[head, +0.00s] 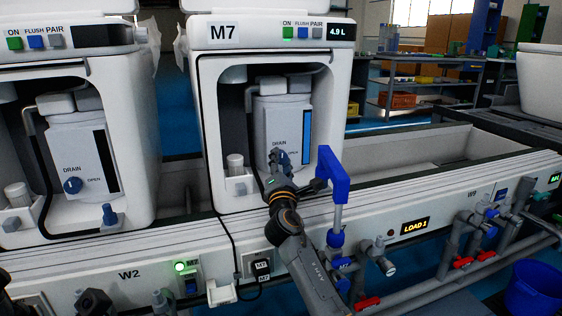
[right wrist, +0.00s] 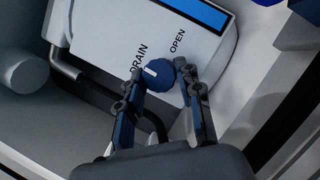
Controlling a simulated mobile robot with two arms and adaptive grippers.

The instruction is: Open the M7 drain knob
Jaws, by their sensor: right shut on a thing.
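The M7 unit (head: 224,100) is the white machine in the middle of the head view, with a lit green ON button and a display reading 4.9 L. Inside its recess is a white tank with DRAIN and OPEN labels. The blue M7 drain knob (right wrist: 159,76) sits between those labels in the right wrist view, with a white mark pointing towards DRAIN. My right gripper (right wrist: 161,80) is shut on the knob, one finger on each side. In the head view my right gripper (head: 279,160) reaches into the recess and mostly hides the knob. My left gripper is not clearly in view.
A blue valve handle (head: 333,176) rises just right of my right arm. Grey pipes with red handles (head: 463,262) run along the front right. A blue bucket (head: 535,290) is at lower right.

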